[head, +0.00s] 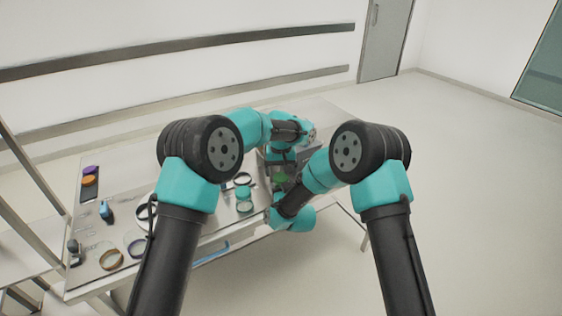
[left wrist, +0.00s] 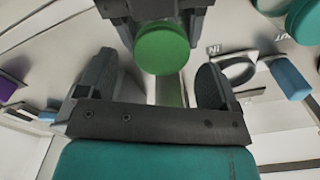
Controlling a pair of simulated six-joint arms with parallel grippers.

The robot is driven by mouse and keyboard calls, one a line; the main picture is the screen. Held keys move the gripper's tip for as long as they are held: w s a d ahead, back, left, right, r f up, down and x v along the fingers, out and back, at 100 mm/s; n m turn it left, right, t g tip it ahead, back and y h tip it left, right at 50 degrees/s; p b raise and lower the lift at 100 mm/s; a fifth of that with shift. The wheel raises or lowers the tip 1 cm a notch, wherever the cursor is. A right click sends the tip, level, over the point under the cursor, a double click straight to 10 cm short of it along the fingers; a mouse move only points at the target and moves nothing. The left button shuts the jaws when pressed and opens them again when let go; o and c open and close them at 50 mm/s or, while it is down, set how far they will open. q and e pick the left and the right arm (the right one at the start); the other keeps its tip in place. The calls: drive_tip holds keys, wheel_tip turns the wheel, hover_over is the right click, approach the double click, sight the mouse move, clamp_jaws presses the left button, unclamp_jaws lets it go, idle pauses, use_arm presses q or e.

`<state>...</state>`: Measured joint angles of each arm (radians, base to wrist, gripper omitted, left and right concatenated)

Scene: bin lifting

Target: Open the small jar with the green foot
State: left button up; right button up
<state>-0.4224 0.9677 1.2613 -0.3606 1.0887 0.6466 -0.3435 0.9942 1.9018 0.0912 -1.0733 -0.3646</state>
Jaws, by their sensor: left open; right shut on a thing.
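In the left wrist view a round green disc (left wrist: 162,47), which looks like the jar's green part, shows between the dark jaws of my right gripper (left wrist: 158,12). The rest of the jar is hidden, and I cannot tell its full shape. My right gripper is shut on it. My left gripper (left wrist: 155,80) is open, its two fingers apart on either side below the disc, apart from it in the picture. In the head view the green part (head: 281,178) is a small patch between my two wrists, mostly covered by them.
The table (head: 185,235) carries a purple disc (head: 91,169) and an orange disc (head: 88,180) at left, a blue object (head: 106,212), several rings such as a brown one (head: 111,259), and teal round pieces (head: 243,192) near my wrists. Open floor lies right.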

sight(281, 175)
use_arm(q)
drive_tip(key=shift+f, duration=0.75)
drive_tip(key=shift+c, duration=0.2)
drive_tip(key=c, duration=1)
drive_tip(key=shift+r, duration=0.1)
drive_tip(key=shift+c, duration=0.2)
drive_tip(key=shift+r, duration=0.15)
drive_tip(key=shift+r, duration=0.35)
drive_tip(key=shift+r, duration=0.7)
drive_tip(key=shift+r, duration=1.95)
